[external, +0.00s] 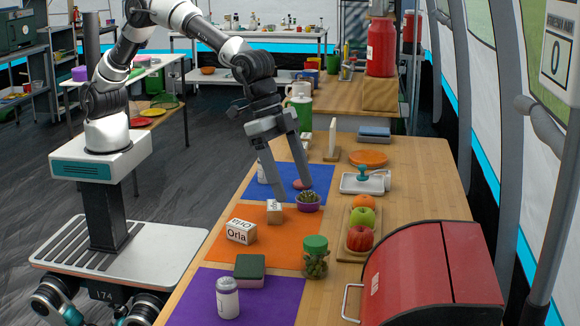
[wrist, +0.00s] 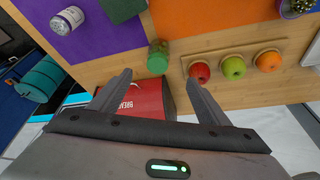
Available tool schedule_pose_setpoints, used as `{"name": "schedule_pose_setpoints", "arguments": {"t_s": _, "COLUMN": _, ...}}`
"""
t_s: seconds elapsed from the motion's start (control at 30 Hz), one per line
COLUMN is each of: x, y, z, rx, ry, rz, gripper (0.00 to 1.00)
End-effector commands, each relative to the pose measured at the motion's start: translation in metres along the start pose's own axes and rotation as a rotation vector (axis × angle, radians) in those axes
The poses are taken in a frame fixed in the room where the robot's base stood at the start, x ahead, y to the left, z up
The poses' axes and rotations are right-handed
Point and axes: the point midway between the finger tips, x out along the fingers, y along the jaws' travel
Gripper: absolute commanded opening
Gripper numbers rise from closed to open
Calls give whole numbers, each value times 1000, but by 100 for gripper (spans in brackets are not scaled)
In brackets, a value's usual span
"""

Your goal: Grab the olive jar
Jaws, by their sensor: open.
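The olive jar (external: 316,257), clear with a green lid and dark green contents, stands upright at the right edge of the orange mat (external: 266,250) in the external view. In the wrist view the jar (wrist: 158,57) appears ahead of the fingertips, roughly centred between them. My gripper (external: 291,197) points down and is open, with nothing between its fingers. In the external view it is over the blue mat side of the counter, behind the jar and apart from it. It also shows in the wrist view (wrist: 158,78).
Beside the jar are a red bread box (external: 430,272) and a board with apples (external: 360,238) and an orange.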

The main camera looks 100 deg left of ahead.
Motion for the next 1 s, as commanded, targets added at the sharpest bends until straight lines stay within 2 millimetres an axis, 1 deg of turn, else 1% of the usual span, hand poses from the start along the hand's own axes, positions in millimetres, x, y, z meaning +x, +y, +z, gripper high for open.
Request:
{"name": "schedule_pose_setpoints", "arguments": {"t_s": 0.03, "x": 12, "y": 4, "z": 0, "rx": 5, "ry": -1, "rz": 1, "gripper": 70}}
{"name": "schedule_pose_setpoints", "arguments": {"t_s": 0.17, "x": 29, "y": 6, "z": 0, "rx": 8, "ry": -4, "rz": 1, "gripper": 70}}
{"name": "schedule_pose_setpoints", "arguments": {"t_s": 0.5, "x": 102, "y": 5, "z": 2, "rx": 8, "ry": -5, "rz": 0, "gripper": 70}}
{"name": "schedule_pose_setpoints", "arguments": {"t_s": 0.6, "x": 120, "y": 5, "z": 1, "rx": 8, "ry": -4, "rz": 0, "gripper": 70}}
{"name": "schedule_pose_setpoints", "arguments": {"t_s": 0.7, "x": 130, "y": 5, "z": 0, "rx": 8, "ry": -3, "rz": 0, "gripper": 70}}
{"name": "schedule_pose_setpoints", "arguments": {"t_s": 0.87, "x": 138, "y": 5, "z": 0, "rx": 7, "ry": -2, "rz": 1, "gripper": 70}}
{"name": "schedule_pose_setpoints", "arguments": {"t_s": 1.0, "x": 159, "y": 5, "z": 4, "rx": 7, "ry": -4, "rz": 1, "gripper": 70}}
